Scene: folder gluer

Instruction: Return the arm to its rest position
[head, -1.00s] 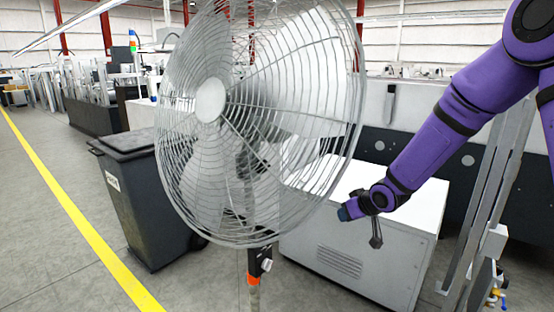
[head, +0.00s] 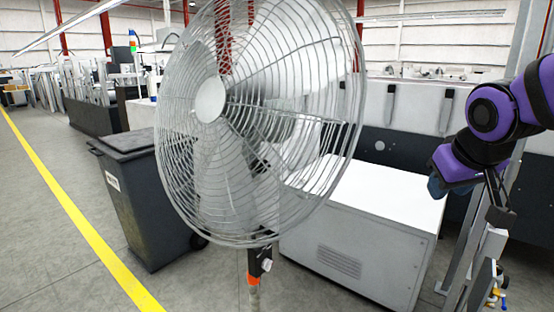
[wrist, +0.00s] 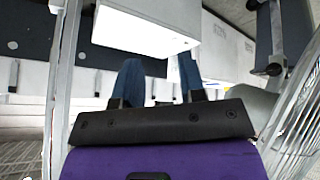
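My purple arm is folded at the right edge of the head view. My gripper (head: 437,187) shows there as a blue tip, in front of the dark machine side and right of the white cabinet. In the wrist view my gripper (wrist: 160,78) has two blue fingers standing apart, with nothing between them. The gripper is open and empty.
A large standing fan (head: 210,100) fills the middle of the head view; its grille (wrist: 300,125) shows at the wrist view's right. A white cabinet (head: 375,195) stands behind it. A dark wheeled bin (head: 150,205) is left, beside a yellow floor line (head: 75,215).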

